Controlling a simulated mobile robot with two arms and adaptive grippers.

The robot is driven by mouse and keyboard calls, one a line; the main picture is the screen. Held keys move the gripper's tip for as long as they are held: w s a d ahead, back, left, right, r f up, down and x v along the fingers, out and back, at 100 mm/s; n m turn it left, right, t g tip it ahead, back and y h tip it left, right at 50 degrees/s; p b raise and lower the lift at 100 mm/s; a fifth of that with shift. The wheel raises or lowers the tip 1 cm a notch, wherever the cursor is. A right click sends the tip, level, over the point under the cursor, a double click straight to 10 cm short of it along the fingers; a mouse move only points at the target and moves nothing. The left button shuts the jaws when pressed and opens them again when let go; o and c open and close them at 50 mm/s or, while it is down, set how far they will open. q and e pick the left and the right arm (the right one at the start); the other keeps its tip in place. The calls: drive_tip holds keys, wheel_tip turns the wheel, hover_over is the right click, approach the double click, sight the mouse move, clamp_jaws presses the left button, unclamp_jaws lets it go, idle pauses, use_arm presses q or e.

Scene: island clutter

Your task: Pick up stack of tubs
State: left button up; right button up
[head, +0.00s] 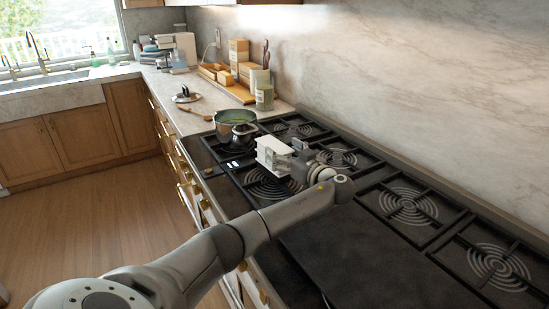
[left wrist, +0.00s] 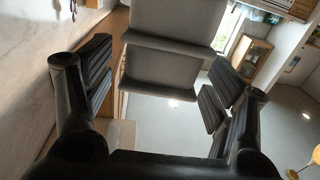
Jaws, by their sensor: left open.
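In the left wrist view the stack (left wrist: 165,66) shows as pale grey, stepped shapes between the spread finger pads of my left gripper (left wrist: 157,84). The jaws are open, and gaps show beside the pads. What the stack rests on is hidden. My right gripper is in neither view.
A metal pot (head: 235,117) with green contents stands on the far end of the stove (head: 330,245). Beyond it lie a lid (head: 186,96) and a wooden utensil (head: 196,112). A jar (head: 264,97) and wooden board (head: 240,93) stand by the wall. The near burners are clear.

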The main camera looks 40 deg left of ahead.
sight(278, 147)
use_arm(q)
drive_tip(key=shift+p+x, duration=0.3)
drive_tip(key=shift+x, duration=0.95)
drive_tip(key=shift+w+a+f, duration=0.1)
drive_tip(key=shift+w+a, duration=0.05)
drive_tip(key=shift+a, duration=0.15)
drive_tip(key=shift+c, duration=0.3)
drive_tip(key=c, duration=1.4)
drive_tip(key=shift+c, duration=0.5)
